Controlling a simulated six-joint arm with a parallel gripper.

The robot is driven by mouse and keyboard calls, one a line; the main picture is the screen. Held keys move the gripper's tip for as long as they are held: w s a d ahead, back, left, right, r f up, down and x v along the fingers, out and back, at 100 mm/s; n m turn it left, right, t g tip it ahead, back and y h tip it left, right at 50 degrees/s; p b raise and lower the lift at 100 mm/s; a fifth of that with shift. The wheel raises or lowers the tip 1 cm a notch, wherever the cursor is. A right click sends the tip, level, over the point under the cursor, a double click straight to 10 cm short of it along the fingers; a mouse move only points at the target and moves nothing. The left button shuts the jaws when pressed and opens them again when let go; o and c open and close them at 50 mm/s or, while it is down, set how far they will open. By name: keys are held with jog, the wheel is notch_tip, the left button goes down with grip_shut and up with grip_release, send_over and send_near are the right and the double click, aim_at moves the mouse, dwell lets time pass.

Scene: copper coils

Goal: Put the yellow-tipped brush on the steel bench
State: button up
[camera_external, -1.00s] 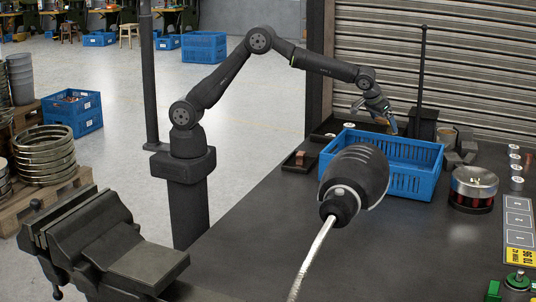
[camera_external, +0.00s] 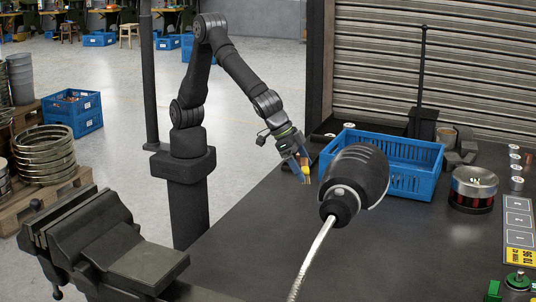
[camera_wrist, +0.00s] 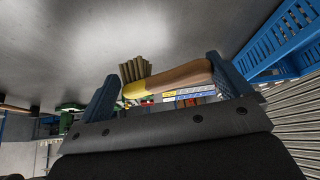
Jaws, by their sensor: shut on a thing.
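My gripper (camera_external: 302,168) is shut on the yellow-tipped brush (camera_external: 306,171), beside the left end of the blue crate. In the wrist view the brush (camera_wrist: 185,77) lies across between my two blue fingers, with a wooden handle, a yellow end and tan bristles. The bristles stick out past the fingers. The dark steel bench (camera_external: 240,255) spreads below and in front of the gripper; its grey surface fills the upper part of the wrist view (camera_wrist: 60,50). The gap between brush and bench is hard to judge.
A blue crate (camera_external: 425,185) stands at the back of the bench. A large black-headed tool (camera_external: 355,175) with a pale cable looms in front of it. A vise (camera_external: 110,240) is at front left. A round metal tin (camera_external: 473,190) is at right. The bench's front middle is clear.

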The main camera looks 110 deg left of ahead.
jog(key=s+d+m+h, duration=0.1)
jog(key=s+d+m, duration=0.1)
jog(key=s+d, duration=0.75)
jog(key=s+d+m+h, duration=0.1)
jog(key=s+d+m, duration=0.2)
jog(key=s+d, duration=0.7)
jog(key=w+a+f, duration=0.2)
jog(key=w+f, duration=0.1)
jog(key=f, duration=0.1)
jog(key=w+a+f, duration=0.3)
jog(key=f, duration=0.2)
jog(key=w+a+f, duration=0.2)
jog(key=f, duration=0.2)
jog(key=shift+w+a+f, duration=0.15)
jog(key=shift+w+f, duration=0.1)
jog(key=shift+w, duration=0.15)
jog(key=shift+f, duration=1.9)
jog(key=shift+f, duration=0.15)
jog(key=o, duration=0.6)
jog(key=shift+o, duration=0.2)
